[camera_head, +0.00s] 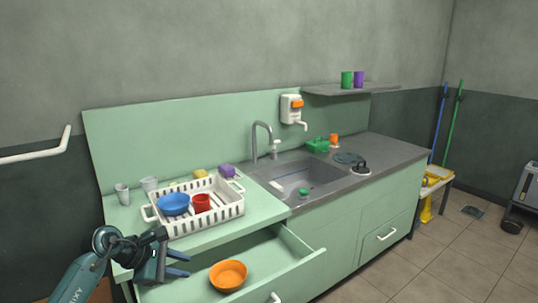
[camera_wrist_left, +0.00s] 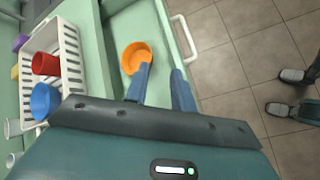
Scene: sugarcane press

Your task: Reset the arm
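My left gripper (camera_head: 177,264) is at the lower left in the head view, in front of the counter and beside the open drawer (camera_head: 290,248). Its two fingers are apart with nothing between them; they also show apart in the left wrist view (camera_wrist_left: 162,88). An orange bowl (camera_head: 228,275) sits in the drawer, to the right of the fingers and apart from them in the head view. The orange bowl shows beyond the fingertips in the left wrist view (camera_wrist_left: 136,57). My right gripper is in neither view.
A white dish rack (camera_head: 233,208) on the counter holds a blue bowl (camera_head: 173,203) and a red cup (camera_head: 201,203). Grey cups (camera_head: 122,194) stand left of it. The sink (camera_head: 305,177) is right of the rack. The drawer juts out over open tiled floor (camera_head: 440,265).

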